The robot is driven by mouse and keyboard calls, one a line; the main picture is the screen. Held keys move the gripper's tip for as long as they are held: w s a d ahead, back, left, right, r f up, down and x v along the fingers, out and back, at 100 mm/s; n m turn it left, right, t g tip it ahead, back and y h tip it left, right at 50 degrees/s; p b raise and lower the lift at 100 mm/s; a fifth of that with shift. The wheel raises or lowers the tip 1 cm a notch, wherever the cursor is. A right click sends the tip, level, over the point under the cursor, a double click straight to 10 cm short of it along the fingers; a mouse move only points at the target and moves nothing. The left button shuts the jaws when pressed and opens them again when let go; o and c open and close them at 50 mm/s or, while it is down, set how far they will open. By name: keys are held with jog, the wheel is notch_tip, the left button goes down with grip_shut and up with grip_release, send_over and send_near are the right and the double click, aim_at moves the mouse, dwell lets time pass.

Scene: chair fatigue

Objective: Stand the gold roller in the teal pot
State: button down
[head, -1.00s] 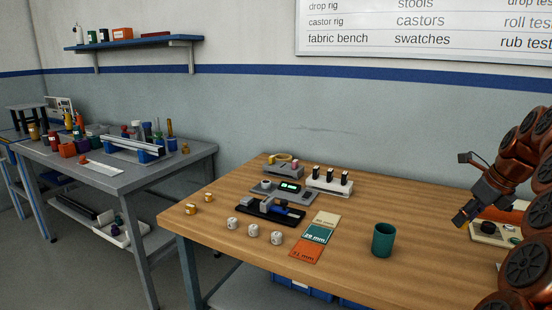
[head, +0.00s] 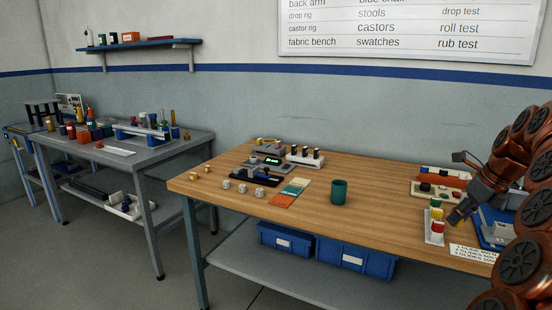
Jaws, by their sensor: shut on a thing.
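The teal pot (head: 339,192) stands upright on the wooden table (head: 290,222), right of the coloured cards. It looks empty from this side, but its floor is hidden. My gripper (head: 456,217) is at the right, over the table's right part and to the right of the pot. It is shut on a small gold thing at its tips, which looks like the gold roller; the fingers hide most of it. Two small gold pieces (head: 194,177) (head: 207,169) stand at the table's left end.
A white rack with red, yellow and green pieces (head: 435,228) stands close beside my gripper. Several white rollers (head: 242,188), a black fixture (head: 257,177) and cards (head: 290,192) lie left of the pot. Bare wood lies between pot and rack.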

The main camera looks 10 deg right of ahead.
jog(key=w+a+f+n+g+y, duration=0.15)
jog(key=w+a+f+n, duration=0.3)
jog(key=a+n, duration=0.6)
jog(key=w+a+f+n+g, duration=0.3)
jog(key=w+a+f+n, duration=0.15)
jog(key=a, duration=1.05)
jog(key=w+a+f+n+g+y, duration=0.1)
jog(key=w+a+f+n+g, duration=0.3)
jog(key=a+n, duration=0.6)
jog(key=s+a+r+n+h+p, duration=0.2)
jog(key=s+r+n+p, duration=0.3)
jog(key=p, duration=1.5)
notch_tip(320, 180, up, 3)
jog(key=n+h, duration=0.1)
jog(key=n, duration=0.2)
jog(key=shift+s+p, duration=0.2)
jog(key=shift+p, duration=0.2)
jog(key=shift+h, duration=0.25)
